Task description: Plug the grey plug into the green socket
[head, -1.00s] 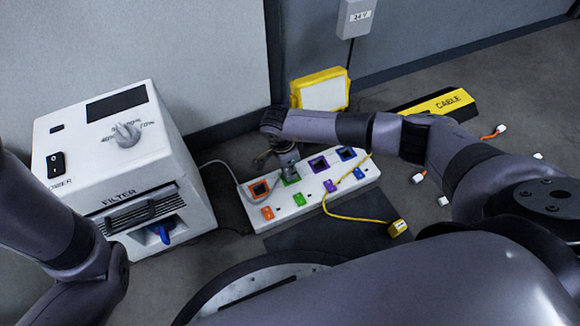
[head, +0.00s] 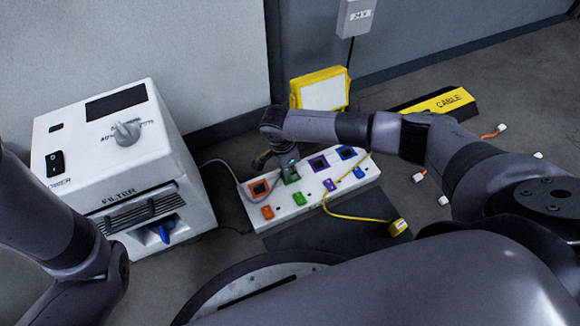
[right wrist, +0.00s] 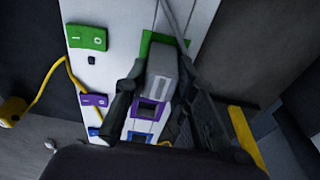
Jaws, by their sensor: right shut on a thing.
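The green socket (head: 290,179) is on the white power strip (head: 319,202), between the orange and purple sockets, and is mostly hidden by my right gripper in the head view. My right gripper (head: 288,167) is over it, pointing down. In the right wrist view, my right gripper (right wrist: 150,95) is shut on the grey plug (right wrist: 162,62). The plug overlaps the green socket's frame (right wrist: 147,44), which shows around its far end. I cannot tell whether the plug is in the socket or just above it. My left arm shows at the left, but its gripper is out of view.
The strip also has orange (head: 261,188), purple (head: 319,163) and blue (head: 346,153) sockets, with coloured switches in front. A yellow cord with a yellow plug (head: 397,227) crosses it. A white filter box (head: 120,165) stands left and a yellow lamp (head: 320,90) behind.

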